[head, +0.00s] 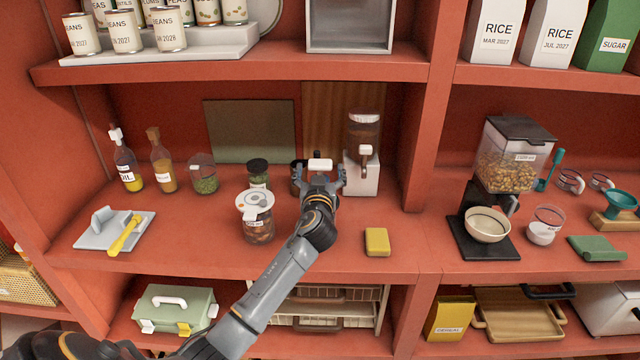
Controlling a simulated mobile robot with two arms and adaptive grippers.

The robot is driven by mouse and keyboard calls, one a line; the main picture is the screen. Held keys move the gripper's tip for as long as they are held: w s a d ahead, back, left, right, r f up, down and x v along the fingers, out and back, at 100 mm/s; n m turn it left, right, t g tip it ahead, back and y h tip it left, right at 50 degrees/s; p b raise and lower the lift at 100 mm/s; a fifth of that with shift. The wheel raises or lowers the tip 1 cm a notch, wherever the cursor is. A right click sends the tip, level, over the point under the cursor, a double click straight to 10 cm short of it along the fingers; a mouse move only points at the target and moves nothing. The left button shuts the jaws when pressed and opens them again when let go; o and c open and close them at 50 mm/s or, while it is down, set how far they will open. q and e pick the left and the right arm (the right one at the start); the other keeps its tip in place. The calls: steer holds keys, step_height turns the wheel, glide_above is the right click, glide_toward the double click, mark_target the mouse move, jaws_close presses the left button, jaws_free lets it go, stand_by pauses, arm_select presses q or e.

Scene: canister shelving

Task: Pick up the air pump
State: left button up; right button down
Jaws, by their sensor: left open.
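A small white block-like top (320,165), which looks like the handle of the air pump, shows just beyond and between the fingers of my left gripper. The rest of it is hidden behind the gripper. My left gripper (321,182) is open and reaches over the middle shelf, its fingers spread on either side of this white part. I cannot tell whether they touch it. My right gripper is not in view.
A canister with a white lid (256,215) stands close left of my arm. A dispenser (363,150) with a white base stands close right of the gripper. A yellow sponge (377,242) lies front right. The upper shelf (350,68) overhangs.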

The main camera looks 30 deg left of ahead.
arm_select(q)
steer(key=shift+x, duration=1)
jaws_close()
